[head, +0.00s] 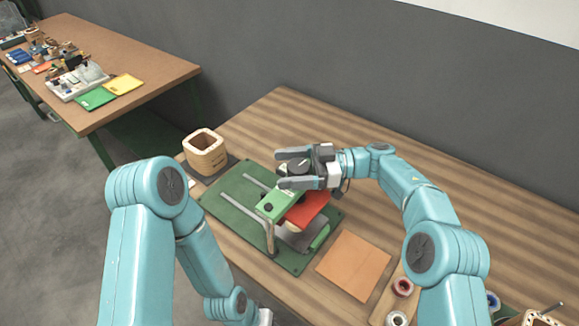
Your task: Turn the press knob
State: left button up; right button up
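The press (270,205) has a green top block, bent metal bars and a red part, and stands on a green base plate (228,206). Its black press knob (299,167) is at the top. My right gripper (289,168) comes in from the right, with one finger on each side of the knob. The fingers look spread with the knob between them; contact is not clear. My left gripper (265,316) barely shows at the bottom edge, below the press, and its fingers are hidden.
A hollow wooden block (205,150) stands left of the press. An orange-brown square sheet (354,265) lies to its right, near spools (402,287) at the front edge. The back of the wooden table (460,185) is clear. Another cluttered table (150,62) stands far left.

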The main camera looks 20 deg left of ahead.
jog(key=shift+w+d+f, duration=0.1)
jog(key=shift+w+d, duration=0.15)
jog(key=shift+d, duration=0.2)
jog(key=b+v, duration=0.1)
jog(key=v, duration=0.5)
jog(key=shift+d+b, duration=0.2)
jog(key=shift+b, duration=0.2)
jog(key=shift+w, duration=0.1)
